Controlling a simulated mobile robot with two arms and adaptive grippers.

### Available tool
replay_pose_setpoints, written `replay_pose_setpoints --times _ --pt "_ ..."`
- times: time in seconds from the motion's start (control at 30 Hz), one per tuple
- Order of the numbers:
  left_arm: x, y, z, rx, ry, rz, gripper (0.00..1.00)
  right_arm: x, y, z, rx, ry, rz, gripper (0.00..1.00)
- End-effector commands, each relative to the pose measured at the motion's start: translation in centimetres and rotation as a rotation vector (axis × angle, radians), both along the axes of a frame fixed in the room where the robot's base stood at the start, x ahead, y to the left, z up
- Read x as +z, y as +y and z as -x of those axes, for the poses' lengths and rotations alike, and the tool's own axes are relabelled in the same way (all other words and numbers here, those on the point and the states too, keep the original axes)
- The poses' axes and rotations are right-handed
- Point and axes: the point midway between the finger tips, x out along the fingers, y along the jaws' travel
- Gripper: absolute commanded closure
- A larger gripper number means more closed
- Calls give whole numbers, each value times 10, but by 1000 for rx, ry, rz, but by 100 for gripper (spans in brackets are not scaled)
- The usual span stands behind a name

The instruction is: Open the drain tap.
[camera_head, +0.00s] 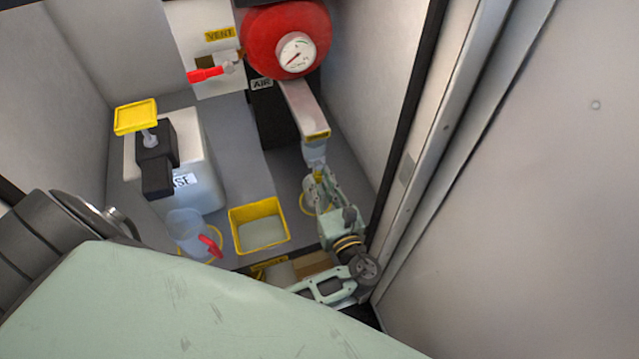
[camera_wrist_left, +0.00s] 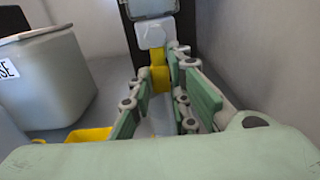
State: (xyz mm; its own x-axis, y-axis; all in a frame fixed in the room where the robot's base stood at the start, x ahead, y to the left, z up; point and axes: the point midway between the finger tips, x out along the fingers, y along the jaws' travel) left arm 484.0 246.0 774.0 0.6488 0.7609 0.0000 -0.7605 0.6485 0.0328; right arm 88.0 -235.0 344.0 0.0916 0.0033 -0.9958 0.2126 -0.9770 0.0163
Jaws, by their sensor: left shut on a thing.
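The drain tap shows as a yellow handle (camera_head: 318,175) below a pale fitting (camera_head: 314,152) at the lower end of a grey chute with a yellow label. In the left wrist view the yellow handle (camera_wrist_left: 158,77) hangs below the pale fitting, between my finger pads. My left gripper (camera_head: 320,182) reaches it from the front and is shut on it. The fingers hide part of the handle, so its exact angle is hard to tell. My right gripper is in neither view.
A red round tank with a gauge (camera_head: 296,52) sits above. A red lever (camera_head: 205,74) is under the VENT label. A white container (camera_head: 197,160), a jug with a red handle (camera_head: 186,228) and a yellow tray (camera_head: 232,232) stand left. A cabinet wall (camera_head: 375,90) is close on the right.

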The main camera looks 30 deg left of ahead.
Motion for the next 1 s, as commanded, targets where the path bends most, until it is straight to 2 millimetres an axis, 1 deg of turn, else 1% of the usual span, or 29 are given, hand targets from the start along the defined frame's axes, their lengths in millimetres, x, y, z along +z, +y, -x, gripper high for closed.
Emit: replay_pose_setpoints --times 0.27,0.3,0.5,0.83,0.93,1.0 --pt "-1 -2 0 -5 4 3 100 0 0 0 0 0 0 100" --pt "-1 -2 0 -5 3 3 82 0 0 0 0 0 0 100" --pt "-1 -1 0 -3 3 2 65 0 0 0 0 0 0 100" --pt "0 -2 1 -1 1 0 64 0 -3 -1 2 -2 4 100" --pt "-1 -8 6 -2 2 1 64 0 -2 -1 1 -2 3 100" --pt "-1 -16 13 -3 3 2 64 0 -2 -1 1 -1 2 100"
